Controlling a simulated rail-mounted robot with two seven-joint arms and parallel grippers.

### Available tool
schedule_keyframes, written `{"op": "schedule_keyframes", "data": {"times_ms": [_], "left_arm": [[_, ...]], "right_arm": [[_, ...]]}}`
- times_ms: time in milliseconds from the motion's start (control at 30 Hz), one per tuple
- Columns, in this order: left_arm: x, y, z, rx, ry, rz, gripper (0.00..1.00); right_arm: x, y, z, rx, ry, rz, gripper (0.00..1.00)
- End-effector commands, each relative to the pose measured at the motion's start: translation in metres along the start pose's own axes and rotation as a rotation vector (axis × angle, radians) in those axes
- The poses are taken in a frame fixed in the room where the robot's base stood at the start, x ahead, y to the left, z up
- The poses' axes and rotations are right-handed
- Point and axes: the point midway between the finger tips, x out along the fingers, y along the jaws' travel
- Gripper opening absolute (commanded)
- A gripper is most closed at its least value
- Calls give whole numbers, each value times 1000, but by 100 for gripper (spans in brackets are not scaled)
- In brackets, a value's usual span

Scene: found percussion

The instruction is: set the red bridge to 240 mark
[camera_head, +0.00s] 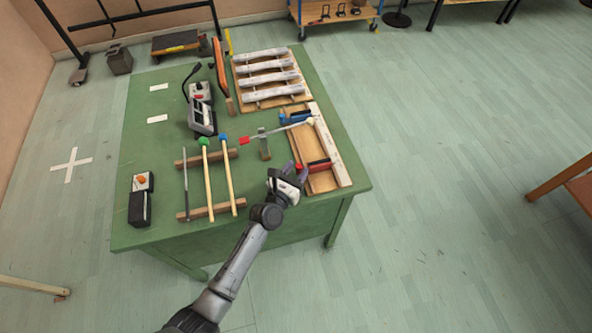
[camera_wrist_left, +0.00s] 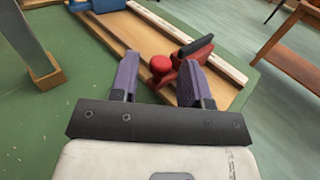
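The red bridge (camera_head: 319,165) sits across a wooden board (camera_head: 322,183) at the table's near right corner. In the left wrist view the red bridge (camera_wrist_left: 184,62) has a round red knob (camera_wrist_left: 160,64) and a black-topped bar. My left gripper (camera_head: 296,170) is open at the bridge's knob end. In the left wrist view its purple fingers (camera_wrist_left: 159,62) stand on either side of the knob, with a gap visible on the left. I cannot tell whether the right finger touches the bridge. A pale strip (camera_wrist_left: 215,62) runs along the board; no 240 mark is readable. My right gripper is out of view.
A blue bridge (camera_head: 296,118) sits at the board's far end. Two more mallets lie on wooden bars (camera_head: 228,208). White bars on a frame (camera_head: 270,80) stand behind.

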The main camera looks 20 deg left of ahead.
Motion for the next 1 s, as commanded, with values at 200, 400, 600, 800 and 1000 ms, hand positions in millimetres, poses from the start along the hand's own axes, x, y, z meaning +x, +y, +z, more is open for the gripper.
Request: {"op": "schedule_keyframes", "data": {"times_ms": [200, 400, 600, 800, 1000], "left_arm": [[0, 0, 0, 0, 0, 0, 22], [0, 0, 0, 0, 0, 0, 2], [0, 0, 0, 0, 0, 0, 0], [12, 12, -3, 2, -1, 1, 0], [28, 28, -2, 1, 0, 1, 0]], "right_arm": [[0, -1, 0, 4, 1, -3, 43], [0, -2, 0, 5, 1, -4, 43], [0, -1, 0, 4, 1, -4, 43], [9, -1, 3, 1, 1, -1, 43], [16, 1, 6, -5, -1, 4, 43]]}}
